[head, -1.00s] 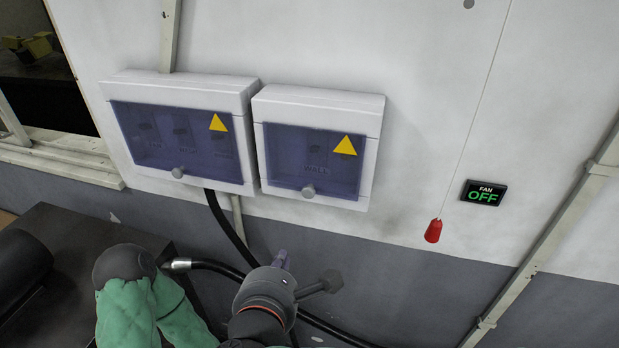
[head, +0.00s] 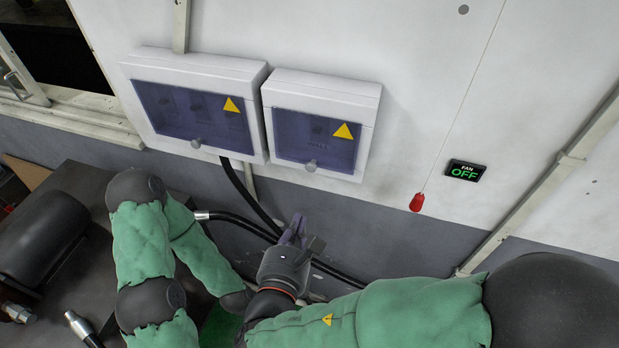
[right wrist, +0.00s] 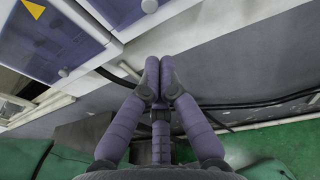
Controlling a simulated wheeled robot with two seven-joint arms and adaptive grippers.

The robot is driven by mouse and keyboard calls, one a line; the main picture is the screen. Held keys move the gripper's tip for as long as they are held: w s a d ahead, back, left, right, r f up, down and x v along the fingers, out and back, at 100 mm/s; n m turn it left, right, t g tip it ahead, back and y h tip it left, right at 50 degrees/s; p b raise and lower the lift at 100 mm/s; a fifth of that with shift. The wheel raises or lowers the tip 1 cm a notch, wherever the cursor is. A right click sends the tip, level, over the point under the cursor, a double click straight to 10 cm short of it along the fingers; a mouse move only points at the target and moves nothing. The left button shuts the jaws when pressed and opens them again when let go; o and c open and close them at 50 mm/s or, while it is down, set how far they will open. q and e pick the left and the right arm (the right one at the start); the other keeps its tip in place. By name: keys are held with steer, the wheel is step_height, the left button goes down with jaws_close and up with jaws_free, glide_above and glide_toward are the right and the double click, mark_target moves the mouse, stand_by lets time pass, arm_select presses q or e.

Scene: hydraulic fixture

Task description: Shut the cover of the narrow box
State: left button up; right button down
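The narrow box (head: 318,125) is the right one of two white boxes on the wall. Its see-through blue cover (head: 300,138) lies flat over the front, with a yellow triangle and a round knob (head: 311,165) at the lower edge; it looks shut. Part of this box also shows at the top of the right wrist view (right wrist: 122,12). My right gripper (head: 297,224) is below the narrow box, apart from it. Its fingertips meet in the right wrist view (right wrist: 158,68), with nothing between them. My left arm shows at left, but its gripper is hidden.
The wide box (head: 196,70) stands close to the left of the narrow one, its blue cover also down. A red pull handle (head: 417,202) hangs at right, below a FAN OFF sign (head: 466,171). Black hoses (head: 240,190) run below the boxes.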

steer(key=r+p+x, duration=0.1)
steer(key=p+x, duration=0.1)
steer(key=x, duration=1)
steer(key=shift+w+r, duration=0.2)
steer(key=shift+w, duration=0.1)
steer(key=b+v, duration=0.1)
steer(key=v, duration=1)
steer(key=shift+f+t, duration=0.3)
steer(key=shift+f, duration=0.1)
steer(key=shift+d, duration=0.1)
